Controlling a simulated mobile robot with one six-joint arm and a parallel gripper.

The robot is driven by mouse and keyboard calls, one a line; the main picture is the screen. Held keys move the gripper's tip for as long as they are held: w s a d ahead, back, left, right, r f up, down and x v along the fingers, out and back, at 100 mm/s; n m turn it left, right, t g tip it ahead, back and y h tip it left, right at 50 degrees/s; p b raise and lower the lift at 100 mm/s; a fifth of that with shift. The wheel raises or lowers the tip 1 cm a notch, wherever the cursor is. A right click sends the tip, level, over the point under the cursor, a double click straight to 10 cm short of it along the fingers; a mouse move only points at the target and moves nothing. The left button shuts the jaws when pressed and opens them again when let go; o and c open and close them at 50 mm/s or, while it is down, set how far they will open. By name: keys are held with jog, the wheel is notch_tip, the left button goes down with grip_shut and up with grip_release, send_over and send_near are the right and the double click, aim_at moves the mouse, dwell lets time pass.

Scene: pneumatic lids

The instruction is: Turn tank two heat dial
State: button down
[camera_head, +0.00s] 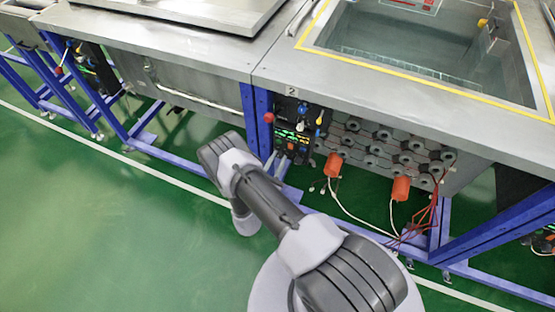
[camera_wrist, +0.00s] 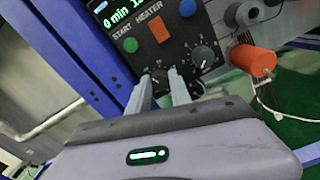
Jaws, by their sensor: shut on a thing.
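Tank two (camera_head: 420,60) is an open water-filled tank with a yellow border and a "2" label (camera_head: 291,91) on its steel top. Its black control panel (camera_head: 293,128) hangs under the front edge. In the wrist view the panel carries a green START button (camera_wrist: 130,45), an orange HEATER switch (camera_wrist: 159,28), a blue button (camera_wrist: 187,7) and a dark dial (camera_wrist: 203,57) with a scale. My gripper (camera_wrist: 160,82) is at the panel's lower part, shut on a second dial, left of the visible one. The fingers mostly hide that dial; its pointer cannot be read.
Orange plugs (camera_head: 333,164) with white cables stick out right of the panel; one plug (camera_wrist: 253,60) is close to my gripper. Red wires (camera_head: 428,215) hang farther right. A blue frame leg (camera_head: 250,110) stands left. The green floor (camera_head: 90,220) in front is clear.

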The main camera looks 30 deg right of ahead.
jog(key=m+p, duration=0.1)
jog(key=m, duration=0.4)
jog(key=shift+s+m, duration=0.1)
jog(key=shift+m, duration=0.3)
jog(key=m+p, duration=0.1)
jog(key=m, duration=0.5)
jog(key=shift+f, duration=0.1)
jog(key=m+p, duration=0.1)
jog(key=m, duration=0.3)
jog(key=shift+m+p, duration=0.4)
jog(key=shift+f+m+p, duration=0.15)
jog(key=shift+m+p, duration=0.6)
jog(key=shift+m, duration=1.55)
jog(key=c, duration=1.5)
grip_release()
jog(key=shift+o, duration=0.2)
